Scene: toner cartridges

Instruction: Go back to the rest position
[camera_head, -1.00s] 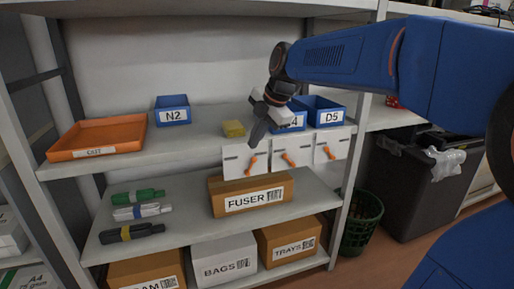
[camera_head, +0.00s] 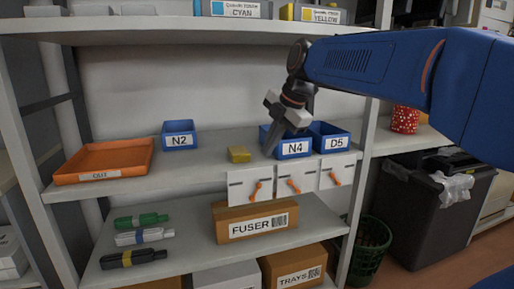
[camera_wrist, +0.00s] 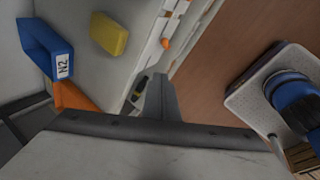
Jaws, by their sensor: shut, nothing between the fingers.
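My gripper (camera_head: 272,143) hangs from the blue arm in front of the middle shelf, fingers pointing down. Its fingers are together with nothing between them. In the wrist view the shut fingers (camera_wrist: 160,100) point toward the shelf front and the floor. In the head view the gripper overlaps the left part of the blue bin N4 (camera_head: 294,149). A yellow block (camera_head: 239,154) sits on the shelf just left of the gripper, apart from it.
The middle shelf also holds an orange tray (camera_head: 62,179), blue bin N2 (camera_head: 180,141) and blue bin D5 (camera_head: 334,143). Below are a FUSER box (camera_head: 222,230) and several toner cartridges (camera_head: 140,221). A dark bin (camera_head: 425,215) and green basket (camera_head: 368,258) stand at the right.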

